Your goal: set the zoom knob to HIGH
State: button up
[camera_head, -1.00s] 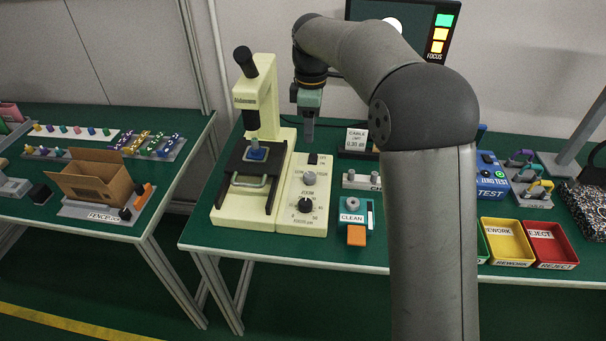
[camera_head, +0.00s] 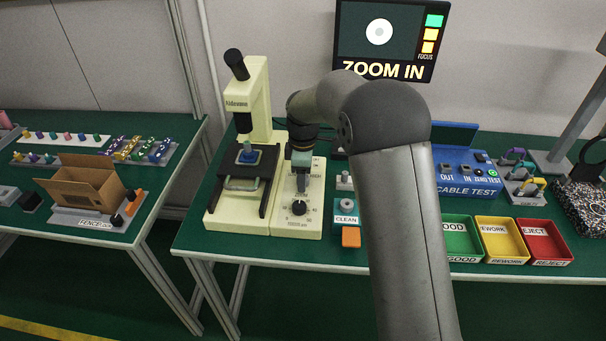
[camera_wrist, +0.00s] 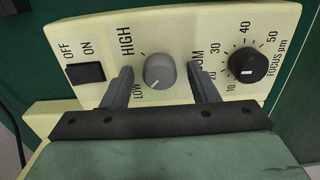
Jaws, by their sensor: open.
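The grey zoom knob (camera_wrist: 159,72) sits on the cream control panel (camera_wrist: 190,28) in the wrist view, between the labels HIGH and LOW. A pale pointer line on it faces the bottom of the picture, on the LOW side. My gripper (camera_wrist: 160,68) is open, with one finger on each side of the knob. I cannot tell whether either finger touches it. In the head view my gripper (camera_head: 301,172) is low over the panel (camera_head: 312,212) and hides the zoom knob. The monitor (camera_head: 386,40) reads ZOOM IN.
A black focus knob (camera_wrist: 248,65) is close to the right finger, and a black OFF/ON switch (camera_wrist: 85,73) is to the left. The microscope (camera_head: 252,110) stands left of the panel. The CLEAN block (camera_head: 347,215) is to its right.

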jog(key=c, duration=1)
jog(key=shift+m, duration=0.3)
jog(key=m, duration=0.8)
jog(key=shift+m+p, duration=0.4)
jog(key=m, duration=0.4)
jog(key=shift+m, duration=0.3)
jog(key=shift+m+p, duration=0.3)
jog(key=shift+m, duration=1.6)
